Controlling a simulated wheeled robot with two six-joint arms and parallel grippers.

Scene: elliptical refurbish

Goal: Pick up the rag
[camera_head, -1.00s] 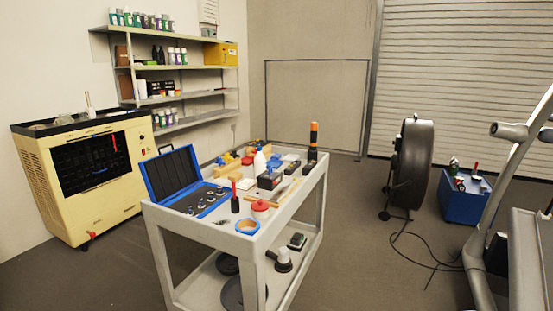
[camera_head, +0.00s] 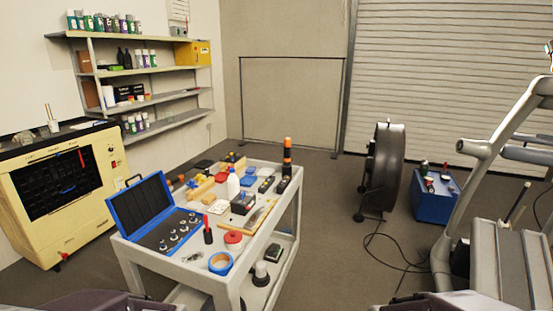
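I cannot pick out the rag for certain. A grey work cart (camera_head: 150,256) stands in front of me with many small items on its top. A small blue item (camera_head: 252,184) lies near the cart's far end, too small to tell whether it is cloth. On top of the cream cabinet (camera_head: 60,220) at the left, a small greyish lump (camera_head: 23,137) is also unclear. Dark purple parts of my arms show at the bottom edge on both sides. Neither gripper's fingers are in view.
The cart holds an open blue case (camera_head: 140,211), blue tape (camera_head: 221,263) and a white bottle (camera_head: 233,185). A shelf (camera_head: 165,127) hangs behind.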

